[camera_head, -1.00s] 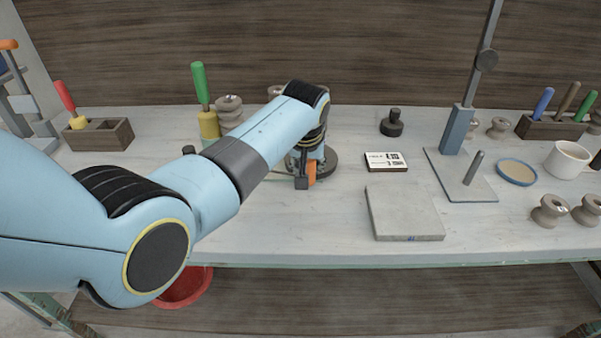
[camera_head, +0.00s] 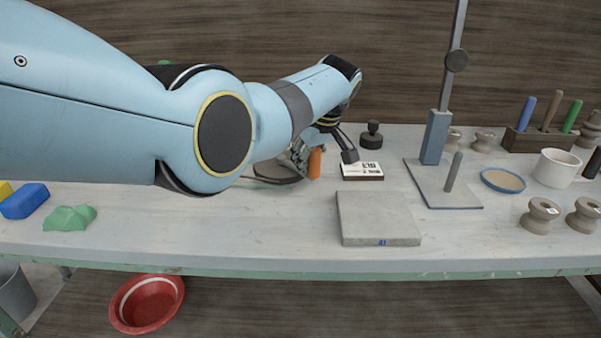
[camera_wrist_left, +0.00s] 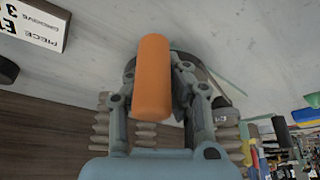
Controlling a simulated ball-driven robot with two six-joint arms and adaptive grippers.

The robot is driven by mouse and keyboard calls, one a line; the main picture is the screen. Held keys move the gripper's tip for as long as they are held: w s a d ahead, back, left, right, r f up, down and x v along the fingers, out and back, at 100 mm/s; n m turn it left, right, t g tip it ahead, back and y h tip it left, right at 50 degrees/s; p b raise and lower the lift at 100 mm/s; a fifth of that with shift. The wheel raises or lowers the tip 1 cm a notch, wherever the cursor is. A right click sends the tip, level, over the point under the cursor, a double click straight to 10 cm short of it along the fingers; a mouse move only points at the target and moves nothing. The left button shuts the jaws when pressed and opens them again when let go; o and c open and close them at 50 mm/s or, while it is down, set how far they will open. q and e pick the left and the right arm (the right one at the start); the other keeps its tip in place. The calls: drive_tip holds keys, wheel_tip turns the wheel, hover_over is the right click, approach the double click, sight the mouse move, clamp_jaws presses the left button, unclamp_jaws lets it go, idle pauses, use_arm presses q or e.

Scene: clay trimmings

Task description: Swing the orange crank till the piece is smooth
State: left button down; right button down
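The orange crank handle (camera_head: 315,162) stands upright near the back of the table, beside a dark round base (camera_head: 272,171) that my arm partly covers. My left gripper (camera_head: 324,154) points down at the handle, with one finger on each side of it. The right-hand finger stands clearly apart from the handle in the head view. In the left wrist view the orange handle (camera_wrist_left: 153,80) shows large between the spread fingers of the left gripper (camera_wrist_left: 157,78). The piece is hidden behind my arm, so its surface cannot be seen. My right gripper is not in view.
A white label card (camera_head: 361,171) lies close to the right of the gripper. A grey slab (camera_head: 378,218) lies in front. A stand with a tall post (camera_head: 436,137) rises to the right. Blue (camera_head: 25,201) and green (camera_head: 69,218) lumps lie at left. The front middle-left table is bare.

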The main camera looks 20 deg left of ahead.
use_arm(q)
drive_tip(key=shift+w+d, duration=0.65)
drive_tip(key=shift+d, duration=0.1)
drive_tip(key=c, duration=1.4)
unclamp_jaws()
drive_tip(key=shift+w+d, duration=0.2)
drive_tip(key=shift+d, duration=0.05)
drive_tip(key=o, duration=0.4)
drive_tip(key=shift+c, duration=0.2)
drive_tip(key=shift+a+r, duration=0.1)
drive_tip(key=shift+a, duration=0.15)
drive_tip(key=v, duration=1.2)
drive_tip(key=shift+s+a, duration=0.1)
drive_tip(key=shift+s, duration=0.05)
